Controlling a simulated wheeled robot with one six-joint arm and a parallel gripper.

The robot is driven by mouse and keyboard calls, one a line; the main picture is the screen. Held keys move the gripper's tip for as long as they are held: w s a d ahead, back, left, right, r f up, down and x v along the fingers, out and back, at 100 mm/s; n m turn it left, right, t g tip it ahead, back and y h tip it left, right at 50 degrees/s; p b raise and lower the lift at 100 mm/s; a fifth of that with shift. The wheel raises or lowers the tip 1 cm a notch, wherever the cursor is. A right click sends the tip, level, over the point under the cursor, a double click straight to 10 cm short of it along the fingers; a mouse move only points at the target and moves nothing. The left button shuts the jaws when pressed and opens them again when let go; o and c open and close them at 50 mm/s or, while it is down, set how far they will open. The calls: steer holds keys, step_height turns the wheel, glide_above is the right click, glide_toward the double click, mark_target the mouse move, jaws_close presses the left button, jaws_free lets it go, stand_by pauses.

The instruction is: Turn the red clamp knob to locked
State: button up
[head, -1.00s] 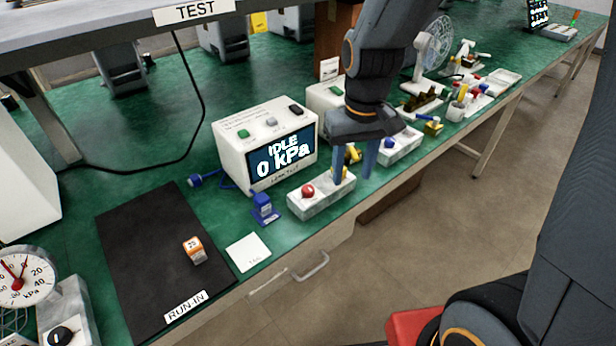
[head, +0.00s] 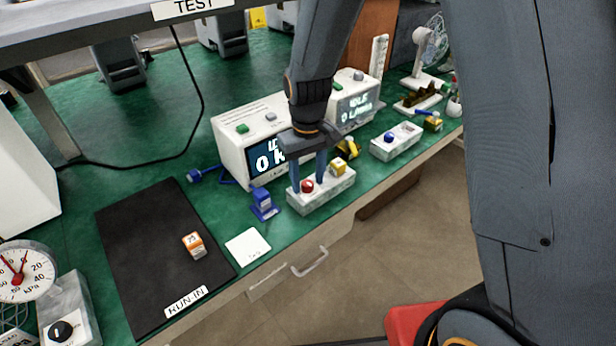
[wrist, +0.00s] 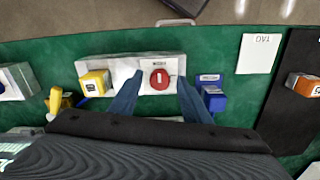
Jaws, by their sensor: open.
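The red clamp knob (head: 307,186) sits on the left end of a white block (head: 322,197) at the bench's front edge. In the wrist view the round red knob (wrist: 160,79) has a pale mark running up and down across its face. My gripper (head: 308,188) points down over this end of the block. In the wrist view its fingers (wrist: 156,88) are open, one on each side of the knob, apart from it. A yellow part (head: 338,166) sits on the other end of the block. I cannot tell exactly how high the fingertips are above the block.
A blue part (head: 263,204) stands just left of the block, close to one finger. The tester box with a display (head: 235,140) stands behind. A white card (head: 248,247) and black mat (head: 140,260) lie to the left. Another white block (head: 396,141) stands to the right.

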steer(key=shift+f, duration=0.1)
steer(key=c, duration=1)
steer(key=shift+c, duration=0.2)
steer(key=shift+m, duration=0.4)
steer(key=m+p, duration=0.2)
steer(key=m, duration=0.1)
steer(key=shift+m, duration=0.4)
steer(key=m+p, duration=0.1)
steer(key=m, duration=0.3)
steer(key=shift+a+m+p, duration=0.1)
steer(key=shift+m+p, duration=0.2)
steer(key=m+p, duration=0.1)
steer(key=m, duration=0.3)
steer(key=m+p, duration=0.1)
steer(key=m, duration=0.3)
steer(key=shift+w+m, duration=0.1)
steer(key=shift+m, duration=0.2)
